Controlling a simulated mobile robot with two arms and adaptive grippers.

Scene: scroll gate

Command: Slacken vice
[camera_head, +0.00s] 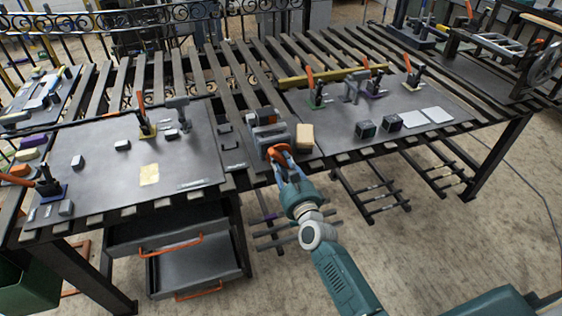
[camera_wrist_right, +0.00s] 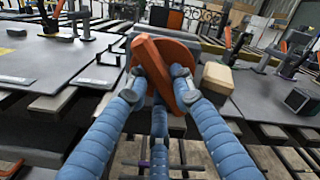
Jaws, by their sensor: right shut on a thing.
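The grey vice (camera_head: 266,136) sits at the front edge of the slatted bench, near the middle of the head view. Its orange handle (camera_head: 279,150) faces me. My right gripper (camera_head: 283,163) is shut on this handle, coming from the front. In the right wrist view, the handle (camera_wrist_right: 163,58) stands tilted between the blue fingers of the right gripper (camera_wrist_right: 160,85) and hides most of the vice behind it. Whether the jaws of the vice grip anything cannot be told. My left gripper is not in view.
A tan block (camera_head: 305,138) stands just right of the vice; it also shows in the wrist view (camera_wrist_right: 217,77). Dark plates with clamps and small blocks (camera_head: 366,129) lie on both sides. An open drawer (camera_head: 190,268) juts out at lower left.

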